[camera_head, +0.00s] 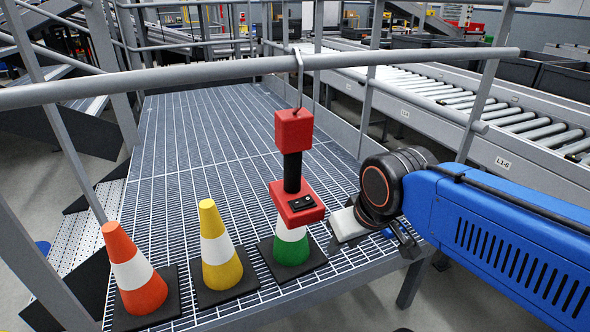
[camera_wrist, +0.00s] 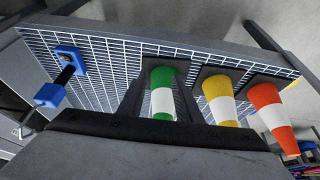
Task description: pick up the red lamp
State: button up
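The red lamp (camera_head: 294,131) hangs upright by a metal hook over the grey handrail (camera_head: 220,73). It has a red top block, a black grip and a red lower block with a dark panel. It hangs in front of the green and white cone (camera_head: 291,245) and hides its upper part. My gripper (camera_head: 378,236) is low to the right of the lamp, apart from it. In the wrist view, my gripper (camera_wrist: 161,88) shows two dark fingers apart with nothing held; the green cone is seen between them. I cannot make out the red lamp there.
A yellow cone (camera_head: 215,250) and an orange cone (camera_head: 135,272) stand left of the green one on the grating (camera_head: 190,130). The wrist view shows a blue lamp-like object (camera_wrist: 69,55) on the left. A roller conveyor (camera_head: 460,95) runs behind, at right.

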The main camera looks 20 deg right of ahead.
aim_at(294, 128)
jog(key=k, duration=1.2)
